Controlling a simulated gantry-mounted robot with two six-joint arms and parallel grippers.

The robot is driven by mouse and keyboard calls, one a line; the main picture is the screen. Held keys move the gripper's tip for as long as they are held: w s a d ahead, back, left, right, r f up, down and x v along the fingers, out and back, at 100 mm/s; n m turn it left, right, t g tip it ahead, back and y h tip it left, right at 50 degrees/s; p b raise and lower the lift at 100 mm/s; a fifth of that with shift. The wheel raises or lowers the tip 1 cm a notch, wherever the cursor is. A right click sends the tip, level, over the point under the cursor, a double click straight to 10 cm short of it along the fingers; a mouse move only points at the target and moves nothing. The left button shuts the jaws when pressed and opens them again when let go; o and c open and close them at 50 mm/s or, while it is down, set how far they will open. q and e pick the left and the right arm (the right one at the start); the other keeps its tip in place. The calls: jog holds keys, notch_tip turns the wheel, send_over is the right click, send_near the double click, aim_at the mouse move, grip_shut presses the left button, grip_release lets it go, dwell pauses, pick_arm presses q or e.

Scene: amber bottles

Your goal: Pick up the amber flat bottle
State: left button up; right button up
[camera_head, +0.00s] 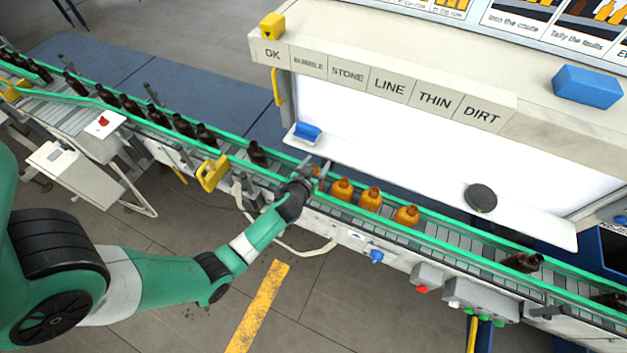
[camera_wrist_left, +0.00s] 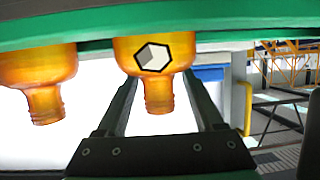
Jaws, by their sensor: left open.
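Several amber bottles stand in a row on the conveyor in the head view: one (camera_head: 342,189) near my left gripper, a second (camera_head: 370,199) and a third (camera_head: 406,216) further right. My left gripper (camera_head: 308,170) is over the conveyor at the row's left end, partly hiding another amber bottle (camera_head: 316,172). In the left wrist view, my open fingers (camera_wrist_left: 160,82) lie either side of an amber bottle (camera_wrist_left: 157,92) with a hexagonal mark. A gap shows beside its neck. A second amber bottle (camera_wrist_left: 42,85) is left of the fingers. My right gripper is not in view.
Dark brown bottles (camera_head: 257,153) stand along the conveyor on the left, and another (camera_head: 522,262) lies towards the right. Green rails (camera_head: 460,228) edge the belt. A labelled white booth (camera_head: 400,130) stands behind, with a dark round disc (camera_head: 481,197) on its ledge.

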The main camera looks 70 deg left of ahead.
pick_arm(q)
grip_shut()
dwell(1.3)
